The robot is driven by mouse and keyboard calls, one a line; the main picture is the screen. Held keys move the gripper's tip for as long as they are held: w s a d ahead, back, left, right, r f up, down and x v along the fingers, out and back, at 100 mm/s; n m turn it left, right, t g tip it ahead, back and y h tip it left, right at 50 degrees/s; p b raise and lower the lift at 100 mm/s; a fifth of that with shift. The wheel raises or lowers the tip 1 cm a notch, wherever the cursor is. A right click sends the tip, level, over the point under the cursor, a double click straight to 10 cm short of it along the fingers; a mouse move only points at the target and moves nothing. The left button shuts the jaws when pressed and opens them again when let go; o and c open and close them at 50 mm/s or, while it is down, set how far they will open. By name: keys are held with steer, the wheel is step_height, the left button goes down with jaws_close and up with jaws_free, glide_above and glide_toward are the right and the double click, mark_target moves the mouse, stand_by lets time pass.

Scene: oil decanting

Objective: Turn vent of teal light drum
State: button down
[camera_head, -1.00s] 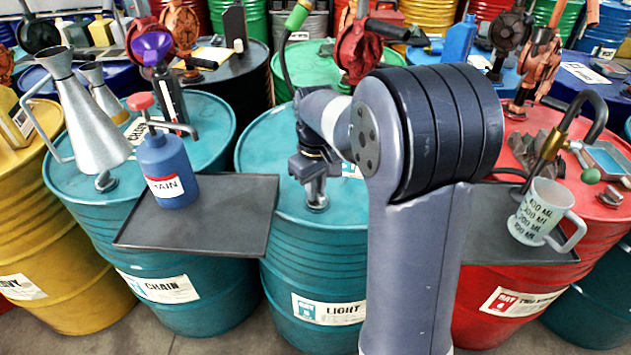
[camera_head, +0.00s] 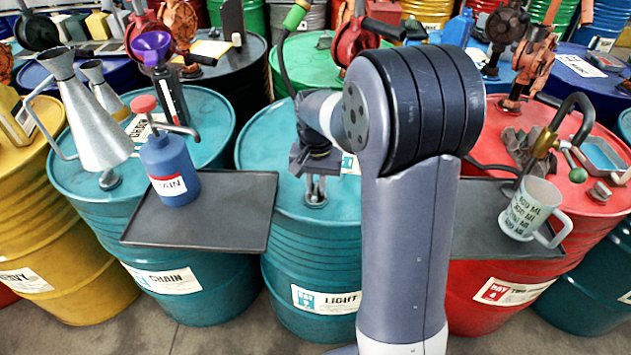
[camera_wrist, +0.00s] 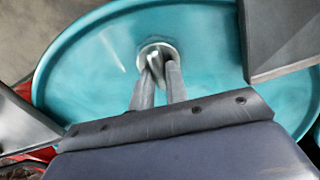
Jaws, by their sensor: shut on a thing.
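The teal light drum (camera_head: 291,254) stands in the middle of the head view, with a LIGHT label on its side. Its vent (camera_head: 316,200) is a small round metal cap on the lid near the front edge. My gripper (camera_head: 316,188) points down over the vent, its fingers at the cap. In the wrist view the fingers of my gripper (camera_wrist: 160,75) are shut on the raised part of the vent (camera_wrist: 155,52). The fingers partly hide the vent there.
A grey tray (camera_head: 215,235) with a blue CHAIN can (camera_head: 171,170) juts out at left. My arm hides part of the right tray (camera_head: 485,220), where a measuring jug (camera_head: 530,208) stands. A red pump (camera_head: 360,35) and a green-tipped hose (camera_head: 283,60) are behind.

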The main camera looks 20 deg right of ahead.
mark_target(316, 188)
steer(key=shift+m, duration=0.6)
steer(key=c, duration=1.4)
jaws_free()
step_height(316, 188, up, 11)
steer(key=shift+f, duration=0.15)
step_height(316, 188, down, 11)
steer(key=shift+r, duration=0.1)
